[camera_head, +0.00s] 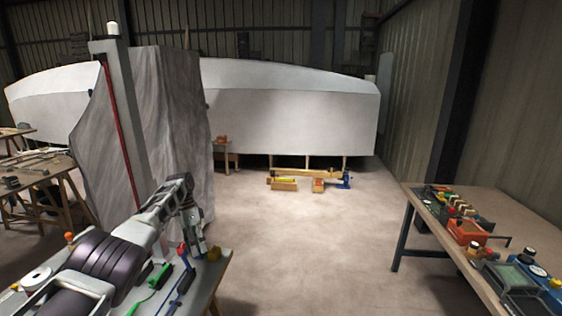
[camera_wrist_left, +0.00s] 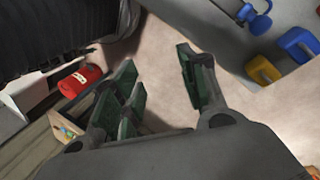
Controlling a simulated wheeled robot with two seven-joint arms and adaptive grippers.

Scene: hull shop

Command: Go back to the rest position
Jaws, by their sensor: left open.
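My left gripper (camera_head: 196,242) hangs from my left arm, which comes in from the lower left over a grey bench (camera_head: 222,268). The wrist view shows its fingers (camera_wrist_left: 165,88) spread apart with nothing between them. Bare floor shows behind the gap. The fingers are beside the bench edge, apart from the tools on it. My right gripper is not in view.
On the bench lie a green tool (camera_head: 152,284), a blue tool (camera_head: 184,285) and a yellow piece (camera_head: 213,254). A red container (camera_wrist_left: 80,80) and a wooden crate (camera_wrist_left: 52,128) are below. A second bench (camera_head: 425,218) is right; the central floor is clear.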

